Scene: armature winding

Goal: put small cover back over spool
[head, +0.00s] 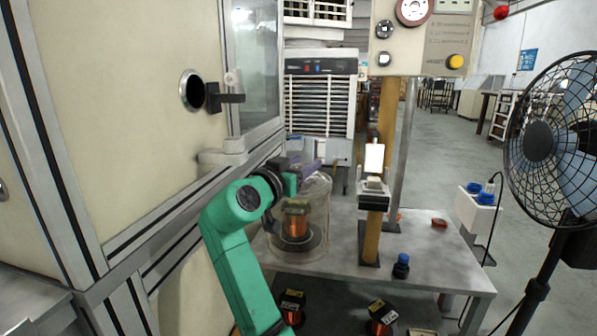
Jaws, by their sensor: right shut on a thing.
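The small cover (321,212) is a clear, open-looking cylinder at the middle of the head view. The spool (297,226), wound with copper wire, stands on a dark round base on the grey table and shows through the cover's wall. The cover appears around the spool, roughly upright; I cannot tell whether its lower rim touches the table. My right gripper (306,168), at the end of a green arm, is shut on the cover at its upper rim. The fingertips are partly hidden by the wrist. My left gripper is not in view.
The grey table (440,262) has a yellow post (384,150) right of the cover, a dark blue bottle (401,266) and a red item (439,223). A cream machine cabinet (130,120) stands close on the left. Several spools lie below. A fan (540,142) stands right.

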